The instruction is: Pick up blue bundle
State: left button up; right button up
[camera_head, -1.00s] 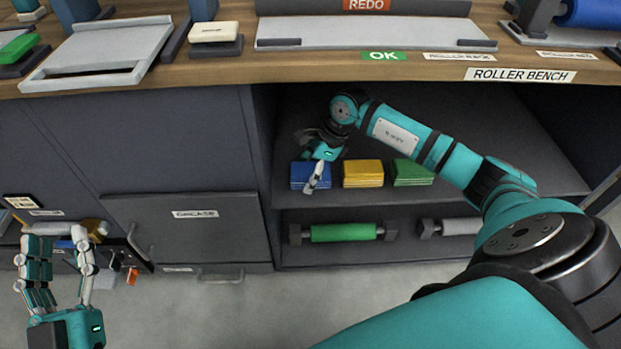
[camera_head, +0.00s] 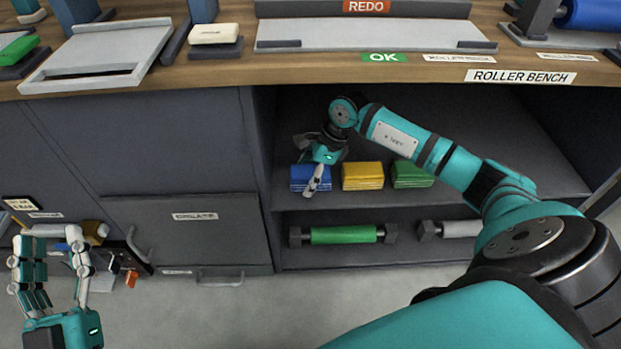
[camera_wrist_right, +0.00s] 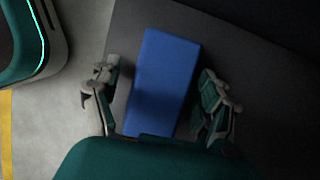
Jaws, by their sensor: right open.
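The blue bundle (camera_head: 300,177) is a stack on the upper shelf under the bench, leftmost in a row of bundles. My right gripper (camera_head: 314,182) is at its front in the head view and covers part of it. In the right wrist view the blue bundle (camera_wrist_right: 162,80) lies between the two spread fingers of my right gripper (camera_wrist_right: 160,95), with a gap visible on each side. My left gripper (camera_head: 52,250) is at the lower left, its fingers apart and pointing up, away from the bundle.
A yellow bundle (camera_head: 362,176) and a green bundle (camera_head: 411,174) sit to the right on the same shelf (camera_head: 480,185). A green roller (camera_head: 343,235) and a grey roller (camera_head: 455,228) lie below. The bench top (camera_head: 300,72) overhangs the shelf.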

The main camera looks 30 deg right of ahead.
pick_arm(q)
jog(key=shift+s+r+t, duration=0.2)
jog(key=shift+r+t, duration=0.1)
jog(key=shift+r, duration=0.1)
pick_arm(e)
jog(key=shift+f, duration=0.15)
jog(key=c, duration=1.4)
jog(key=shift+o, duration=0.2)
pick_arm(q)
jog(key=shift+w, duration=0.1)
